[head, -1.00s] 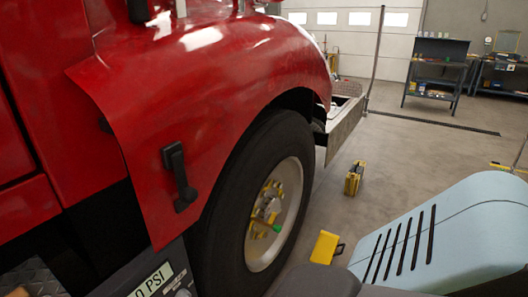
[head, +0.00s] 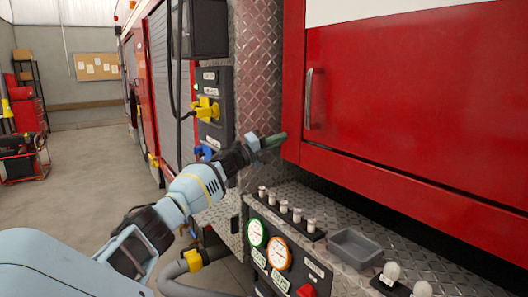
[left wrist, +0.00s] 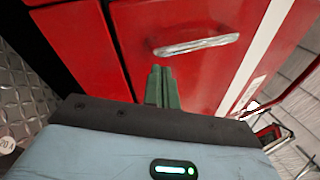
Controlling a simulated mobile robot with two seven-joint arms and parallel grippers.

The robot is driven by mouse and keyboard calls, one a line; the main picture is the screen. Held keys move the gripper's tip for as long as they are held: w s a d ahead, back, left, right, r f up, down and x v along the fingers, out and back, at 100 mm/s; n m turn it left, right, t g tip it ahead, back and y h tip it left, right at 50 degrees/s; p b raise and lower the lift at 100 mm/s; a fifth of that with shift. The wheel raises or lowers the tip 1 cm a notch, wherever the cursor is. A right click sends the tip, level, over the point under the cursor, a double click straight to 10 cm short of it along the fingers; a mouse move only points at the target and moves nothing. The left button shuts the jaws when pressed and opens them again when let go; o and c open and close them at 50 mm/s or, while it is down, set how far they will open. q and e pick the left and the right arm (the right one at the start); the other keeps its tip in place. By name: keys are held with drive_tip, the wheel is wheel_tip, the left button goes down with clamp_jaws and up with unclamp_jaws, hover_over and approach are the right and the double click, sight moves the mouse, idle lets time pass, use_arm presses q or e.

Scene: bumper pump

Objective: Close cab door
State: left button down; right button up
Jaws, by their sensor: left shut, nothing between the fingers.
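The red cab door (head: 420,110) fills the right of the head view, with a white band along its top. Its upright metal handle (head: 309,98) is near the left edge of the door. I cannot tell whether the door stands slightly ajar. My left gripper (head: 276,141) is shut and empty, its green fingertips close to the door's lower left corner; contact is unclear. In the left wrist view the shut green fingers (left wrist: 161,88) point at the red surface, with the handle (left wrist: 196,45) beyond them. My right gripper is out of view.
Below the door are a diamond-plate ledge with several knobs (head: 284,206), a grey tray (head: 354,248) and round gauges (head: 278,253). A black control panel with a yellow handle (head: 206,109) stands left of the door. Open floor (head: 85,165) lies at far left.

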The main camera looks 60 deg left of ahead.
use_arm(q)
drive_tip(key=s+a+f+b, duration=0.1)
drive_tip(key=s+a+f, duration=0.2)
drive_tip(key=s, duration=0.1)
drive_tip(key=shift+s+a+b, duration=0.3)
drive_tip(key=shift+a+b, duration=0.1)
drive_tip(key=shift+s+r, duration=0.1)
idle(0.4)
